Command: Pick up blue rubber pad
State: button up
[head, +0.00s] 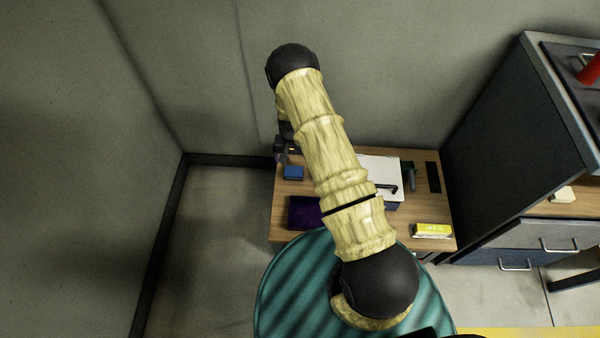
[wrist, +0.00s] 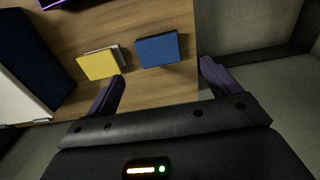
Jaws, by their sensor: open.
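The blue rubber pad (head: 293,173) is a small blue block lying near the left edge of the wooden tabletop (head: 283,235). In the wrist view the blue pad (wrist: 158,50) lies flat, ahead of the gap between my fingertips. My gripper (wrist: 163,73) is open and empty, its two dark fingers spread wide, apart from the pad. In the head view my gripper (head: 281,150) is at the table's far left corner, just beyond the pad and partly hidden by my arm.
A yellow block (wrist: 98,64) lies close beside the pad, near one finger. A purple item (head: 304,212), a white-lidded box (head: 378,165) with a black handle, a dark tool (head: 410,176) and a yellow pack (head: 433,231) share the table. Walls stand close behind.

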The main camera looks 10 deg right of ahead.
aim_at(294, 172)
jog(key=shift+f, duration=0.6)
jog(key=f, duration=0.1)
jog(key=f+b, duration=0.1)
jog(key=f, duration=0.3)
jog(key=shift+s+f+b, duration=0.1)
jog(key=shift+s+b, duration=0.25)
jog(key=c, duration=0.9)
